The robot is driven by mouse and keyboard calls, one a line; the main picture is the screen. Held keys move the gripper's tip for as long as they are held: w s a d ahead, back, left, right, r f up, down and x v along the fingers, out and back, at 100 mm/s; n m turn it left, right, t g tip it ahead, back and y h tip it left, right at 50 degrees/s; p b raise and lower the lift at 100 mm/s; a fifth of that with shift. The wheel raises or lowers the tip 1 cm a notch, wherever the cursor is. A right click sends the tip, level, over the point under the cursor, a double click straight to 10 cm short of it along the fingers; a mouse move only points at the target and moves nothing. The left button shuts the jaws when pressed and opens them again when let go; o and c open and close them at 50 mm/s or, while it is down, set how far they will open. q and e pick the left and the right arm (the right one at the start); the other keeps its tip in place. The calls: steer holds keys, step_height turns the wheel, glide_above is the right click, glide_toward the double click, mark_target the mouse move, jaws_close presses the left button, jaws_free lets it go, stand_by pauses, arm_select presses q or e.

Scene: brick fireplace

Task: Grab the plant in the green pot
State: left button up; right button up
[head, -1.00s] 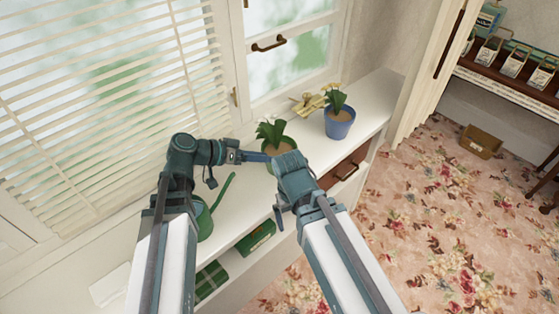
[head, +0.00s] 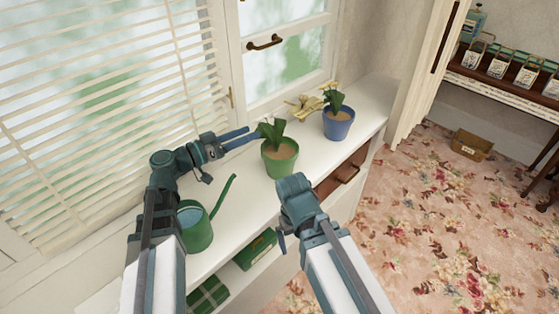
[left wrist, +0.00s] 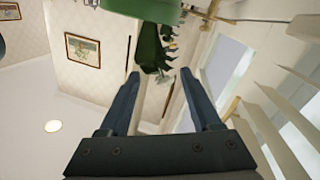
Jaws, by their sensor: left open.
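The plant in the green pot (head: 279,160) stands upright on the white windowsill shelf, in the middle of the head view. My left gripper (head: 252,134) is open and empty at the window side of the plant, its fingers pointing right towards the leaves. In the left wrist view, the green pot (left wrist: 143,8) shows upside down at the top edge. Its dark leaves hang between and beyond the two spread fingers (left wrist: 160,74); I cannot tell whether they touch. My right arm's end is near the shelf's front edge, and its gripper fingers are hidden.
A blue pot with a plant (head: 338,122) stands to the right of the green pot. A green watering can (head: 196,232) stands at the left, its spout reaching towards the green pot. A yellowish object (head: 305,108) lies behind. Window blinds (head: 110,100) are close to my left arm.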

mark_target(280, 150)
arm_select(q)
steer(key=shift+x, duration=5.55)
steer(key=shift+s+d+f, duration=0.1)
steer(key=shift+s, duration=0.15)
jaws_close()
